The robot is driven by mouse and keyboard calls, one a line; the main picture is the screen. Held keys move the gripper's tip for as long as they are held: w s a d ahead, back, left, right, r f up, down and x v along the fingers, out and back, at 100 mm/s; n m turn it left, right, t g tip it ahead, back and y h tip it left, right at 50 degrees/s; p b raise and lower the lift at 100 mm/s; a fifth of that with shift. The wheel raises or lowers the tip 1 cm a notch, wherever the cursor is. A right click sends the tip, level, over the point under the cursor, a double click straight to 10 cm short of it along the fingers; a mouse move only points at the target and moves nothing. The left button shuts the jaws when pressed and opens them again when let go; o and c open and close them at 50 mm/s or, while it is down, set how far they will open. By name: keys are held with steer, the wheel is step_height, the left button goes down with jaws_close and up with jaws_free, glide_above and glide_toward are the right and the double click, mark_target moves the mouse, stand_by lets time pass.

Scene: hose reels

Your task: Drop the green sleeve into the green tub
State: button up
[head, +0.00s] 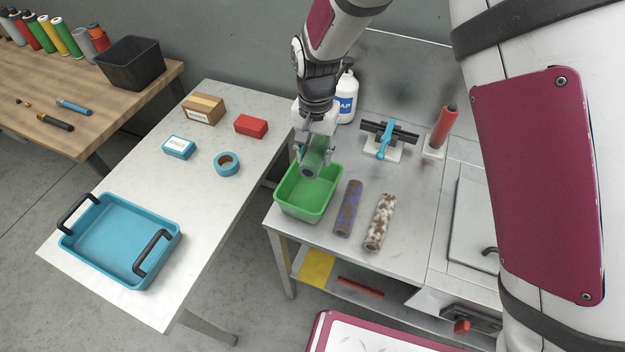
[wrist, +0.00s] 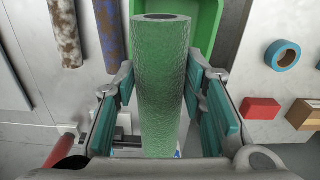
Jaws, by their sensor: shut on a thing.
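My gripper (head: 317,146) is shut on the green sleeve (head: 312,163), a textured tube with a dark hollow end. In the wrist view the sleeve (wrist: 164,85) lies between the teal finger pads of the gripper (wrist: 166,105). The open green tub (head: 307,206) stands on the grey metal table. In the head view the sleeve shows over the back part of the tub, tilted, with its hollow end toward the camera. The tub (wrist: 207,15) also shows behind the sleeve's far end in the wrist view. The exact height of the sleeve above the tub is hard to tell.
A purple-brown sleeve (head: 348,208) and a brown-white sleeve (head: 380,222) lie right of the tub. A white soap bottle (head: 346,97), a blue-handled clamp (head: 384,140) and a red cylinder (head: 444,127) stand behind. A blue tray (head: 112,238) sits on the white table at left.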

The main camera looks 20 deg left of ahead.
steer(key=shift+s+a, duration=0.2)
steer(key=shift+a, duration=0.1)
steer(key=shift+f, duration=0.3)
steer(key=shift+a+f+b, duration=0.1)
steer(key=shift+f+b, duration=0.75)
steer(key=shift+f, duration=1.8)
steer(key=o, duration=1.2)
steer(key=shift+o, duration=0.2)
step_height(320, 180, up, 12)
